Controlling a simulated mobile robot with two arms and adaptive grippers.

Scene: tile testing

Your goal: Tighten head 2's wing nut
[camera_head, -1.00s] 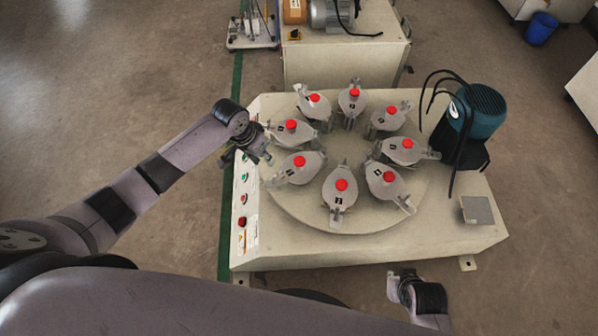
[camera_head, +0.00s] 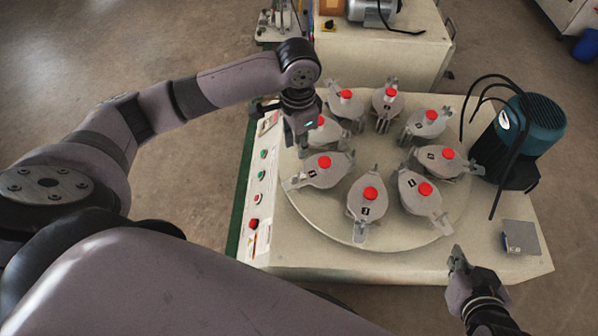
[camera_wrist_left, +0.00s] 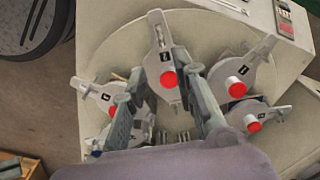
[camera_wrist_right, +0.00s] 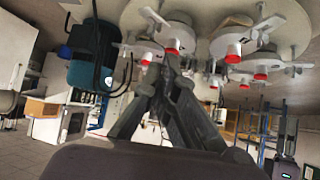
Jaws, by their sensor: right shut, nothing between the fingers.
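Several grey heads with red knobs stand in a ring on the round plate (camera_head: 392,235). Their black labels are too small to read surely, so I cannot tell which is head 2. The front head (camera_head: 368,197) and front-left head (camera_head: 323,170) are clear of my grippers. My left gripper (camera_head: 301,135) is over the left head (camera_head: 326,131), partly hiding it. In the left wrist view the left fingers (camera_wrist_left: 160,70) are open, one each side of a labelled head (camera_wrist_left: 160,42). I cannot tell contact. My right gripper (camera_head: 458,258) is shut and empty near the machine's front edge; its fingertips (camera_wrist_right: 160,58) meet.
A teal motor (camera_head: 538,122) with black cables stands right of the plate. A small grey square plate (camera_head: 521,237) lies at the front right. Buttons (camera_head: 259,176) line the machine's left edge. Another bench (camera_head: 385,55) stands behind.

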